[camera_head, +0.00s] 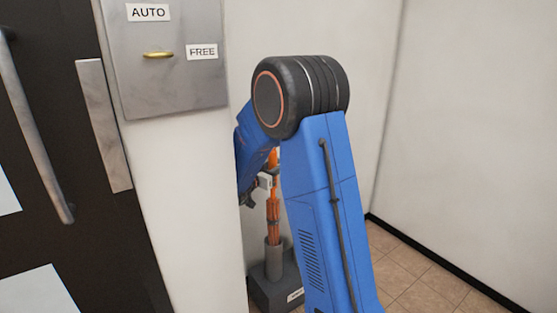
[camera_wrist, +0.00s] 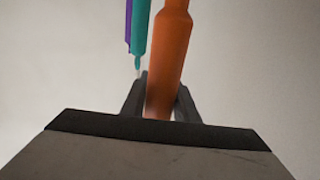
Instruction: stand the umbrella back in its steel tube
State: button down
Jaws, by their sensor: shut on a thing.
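An orange umbrella (camera_head: 273,221) stands upright between my gripper and a grey steel tube (camera_head: 273,262) in the head view. Its lower end meets the tube's mouth. I cannot tell whether it is inside or just in front of or above it. My gripper (camera_head: 266,182) is shut on the umbrella's upper part, partly hidden by my blue arm. In the wrist view the orange umbrella (camera_wrist: 170,50) rises between the two dark fingers of my gripper (camera_wrist: 161,103). The umbrella's top is out of that view.
The tube rises from a dark, labelled base block (camera_head: 268,291) on the tiled floor. A white wall corner (camera_head: 195,190) stands close at left, with a steel AUTO/FREE panel (camera_head: 165,85) and a dark door (camera_head: 55,140). Teal (camera_wrist: 140,30) and purple (camera_wrist: 128,22) strips show beside the umbrella.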

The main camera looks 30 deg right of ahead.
jog(key=shift+f, duration=2.75)
jog(key=c, duration=1.3)
grip_release()
notch_tip(320, 180, up, 10)
